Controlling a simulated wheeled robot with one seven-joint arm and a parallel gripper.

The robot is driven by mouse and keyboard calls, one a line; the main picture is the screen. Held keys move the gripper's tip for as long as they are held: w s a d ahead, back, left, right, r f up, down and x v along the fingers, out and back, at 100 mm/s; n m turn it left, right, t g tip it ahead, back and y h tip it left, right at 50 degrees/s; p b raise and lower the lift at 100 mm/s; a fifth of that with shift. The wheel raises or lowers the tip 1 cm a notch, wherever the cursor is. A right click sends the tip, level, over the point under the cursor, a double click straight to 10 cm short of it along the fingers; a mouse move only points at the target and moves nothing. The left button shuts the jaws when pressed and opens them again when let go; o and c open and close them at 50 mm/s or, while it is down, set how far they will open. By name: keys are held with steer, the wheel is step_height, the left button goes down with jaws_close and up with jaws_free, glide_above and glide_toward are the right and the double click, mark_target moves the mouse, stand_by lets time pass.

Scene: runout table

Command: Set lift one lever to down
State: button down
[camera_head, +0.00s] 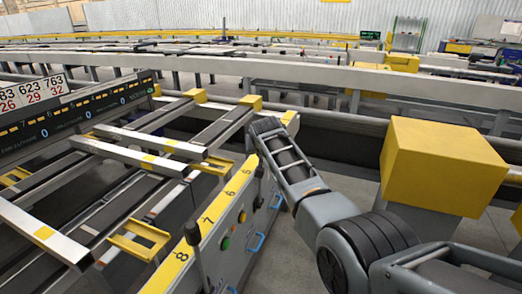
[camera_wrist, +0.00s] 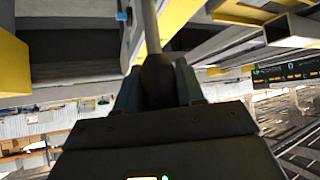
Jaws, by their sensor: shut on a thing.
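My gripper (camera_wrist: 157,82) is shut on the dark knob of a lever in the wrist view, one finger on each side. The lever's grey shaft (camera_wrist: 148,28) runs from the knob to the top edge of that view. In the head view my arm reaches to the far end of the yellow numbered panel (camera_head: 214,210), and the arm's end hides the held lever. No label for this lever can be read. A second lever with a black knob (camera_head: 193,233) stands upright at the near end of the panel, apart from my gripper.
Blue handles (camera_head: 256,243) and buttons line the panel's side face. Metal rails with yellow stops (camera_head: 140,240) lie left of it. A large yellow box (camera_head: 442,165) stands close to the right of my arm. A dark display (camera_head: 80,118) is at the left.

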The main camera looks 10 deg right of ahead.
steer(key=c, duration=0.8)
jaws_free()
steer(key=shift+p+v, duration=0.65)
steer(key=shift+v, duration=3.2)
steer(key=shift+f, duration=0.1)
